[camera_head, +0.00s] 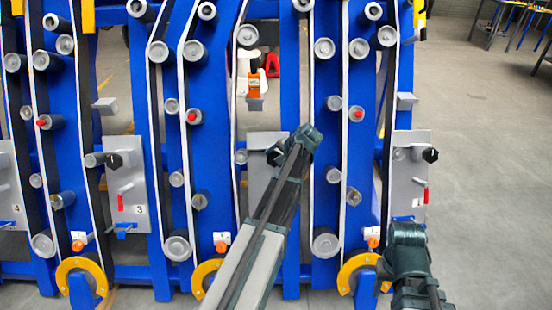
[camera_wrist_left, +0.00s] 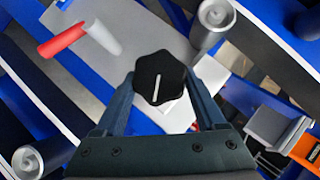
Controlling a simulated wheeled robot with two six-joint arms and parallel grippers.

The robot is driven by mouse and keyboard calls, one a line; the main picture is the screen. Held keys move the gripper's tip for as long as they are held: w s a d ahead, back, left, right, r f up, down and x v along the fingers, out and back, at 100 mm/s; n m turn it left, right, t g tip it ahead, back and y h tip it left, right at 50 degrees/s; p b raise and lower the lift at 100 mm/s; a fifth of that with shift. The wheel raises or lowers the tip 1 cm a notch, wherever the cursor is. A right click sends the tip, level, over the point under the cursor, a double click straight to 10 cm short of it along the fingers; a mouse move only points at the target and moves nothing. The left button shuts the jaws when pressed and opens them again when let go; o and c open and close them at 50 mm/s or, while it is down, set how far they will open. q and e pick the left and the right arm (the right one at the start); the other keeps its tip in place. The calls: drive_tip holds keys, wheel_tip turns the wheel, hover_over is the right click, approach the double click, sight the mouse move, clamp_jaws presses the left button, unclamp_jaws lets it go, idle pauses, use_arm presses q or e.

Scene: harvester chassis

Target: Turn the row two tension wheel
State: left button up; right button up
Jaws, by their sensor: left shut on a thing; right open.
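The row two tension wheel is a black lobed knob with a white line (camera_wrist_left: 160,78) in the left wrist view. It sits between the two fingers of my left gripper (camera_wrist_left: 165,103), which is shut on it. In the head view my left gripper (camera_head: 276,155) is at the grey plate (camera_head: 262,180) in the middle of the frame, and the wheel is hidden there behind the gripper and wrist. My right gripper (camera_head: 385,268) is low at the right, open and apart from the wheel; its fingers are hard to make out.
Similar black knobs stand on the neighbouring plates, at left (camera_head: 114,161) and right (camera_head: 431,155). A red lever (camera_wrist_left: 62,41) lies near the held wheel. Grey rollers (camera_wrist_left: 215,14) and blue posts (camera_head: 290,60) surround the plate. Open floor (camera_head: 490,180) lies at the right.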

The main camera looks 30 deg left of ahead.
use_arm(q)
drive_tip(key=shift+s, duration=0.1)
drive_tip(key=o, duration=1.3)
drive_tip(key=shift+d+r+p, duration=0.25)
drive_tip(key=shift+r+p, duration=0.15)
drive_tip(key=shift+p, duration=0.05)
drive_tip(key=p+v, duration=0.9)
drive_tip(key=v, duration=0.4)
drive_tip(key=shift+f+p, duration=0.1)
drive_tip(key=shift+p, duration=0.2)
drive_tip(key=s+d+r+m+g+h+p, duration=0.1)
drive_tip(key=s+d+h+p, duration=0.1)
drive_tip(key=s+d, duration=0.6)
drive_tip(key=s+d+r+m+h+p, duration=0.1)
drive_tip(key=s+d+p, duration=0.3)
drive_tip(key=s+d, duration=0.4)
drive_tip(key=s+d+r+m+g+h+p, duration=0.1)
drive_tip(key=s+d+r+h+p, duration=0.1)
drive_tip(key=s+d, duration=0.7)
drive_tip(key=shift+d+r+m+g+h+p, duration=0.15)
drive_tip(key=shift+d+h+p, duration=0.25)
drive_tip(key=shift+d, duration=0.3)
drive_tip(key=shift+d+r+m+g+h+p, duration=0.15)
drive_tip(key=shift+d+h+p, duration=0.25)
drive_tip(key=shift+d, duration=0.35)
